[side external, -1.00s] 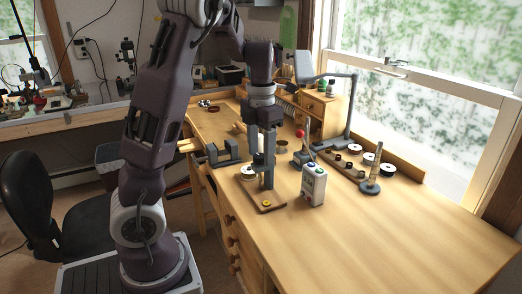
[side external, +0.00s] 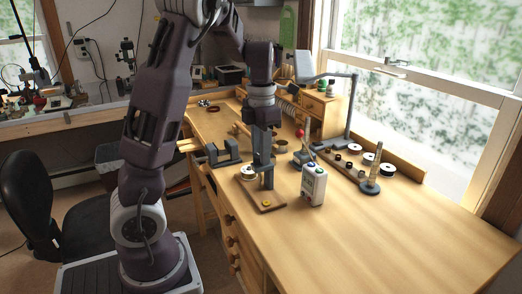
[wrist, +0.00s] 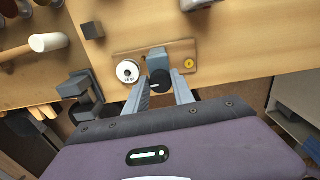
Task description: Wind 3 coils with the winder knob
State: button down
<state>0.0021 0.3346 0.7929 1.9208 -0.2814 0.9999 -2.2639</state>
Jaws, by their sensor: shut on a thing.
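The winder stands on a wooden base (side external: 268,205) near the desk's left edge, with a grey upright post (side external: 268,178). A white spool (side external: 248,172) sits on its left side; it also shows in the wrist view (wrist: 128,71). A yellow button (wrist: 190,63) lies at the base's other end. The black winder knob (wrist: 160,79), with a white mark, is between my fingertips. My gripper (wrist: 161,92) points down over the winder and is shut on the knob. In the side external view my gripper (side external: 262,150) largely hides the knob.
A white control box (side external: 314,186) with coloured buttons stands just right of the winder. A grey bracket (side external: 223,153) is to its left. A rack of spools (side external: 355,163) and a ringed cone (side external: 371,178) stand further right. The front right desk top is clear.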

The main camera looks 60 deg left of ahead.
jog(key=m, duration=0.7)
jog(key=shift+d, duration=0.1)
jog(key=m, duration=0.6)
jog(key=shift+s+m, duration=0.1)
jog(key=shift+m, duration=0.2)
jog(key=m, duration=0.6)
jog(key=shift+s, duration=0.1)
jog(key=m, duration=0.6)
jog(key=shift+s+m, duration=0.1)
jog(key=shift+m, duration=0.2)
jog(key=m, duration=0.3)
jog(key=shift+m, duration=0.3)
jog(key=m, duration=0.4)
jog(key=shift+m, duration=0.3)
jog(key=m, duration=0.4)
jog(key=shift+a, duration=0.2)
jog(key=shift+m, duration=1.9)
